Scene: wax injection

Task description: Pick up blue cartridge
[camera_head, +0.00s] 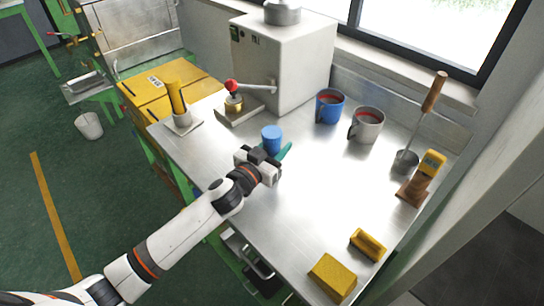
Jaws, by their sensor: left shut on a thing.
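The blue cartridge (271,138) is a small blue cylinder near the middle of the metal table. It stands upright at my left gripper (275,155), whose arm comes in from the lower left. The gripper is shut on the cartridge, and its body hides the lower part. A teal piece shows beside the fingers on the right. I cannot tell whether the cartridge touches the table. My right gripper is not in view.
Behind stands a white machine (290,65) with a red-knobbed lever (232,87). A yellow cylinder (176,98) stands left. A blue mug (329,106), a grey mug (367,125) and a ladle (407,160) stand right. A yellow block (332,278) lies in front. The table's middle right is clear.

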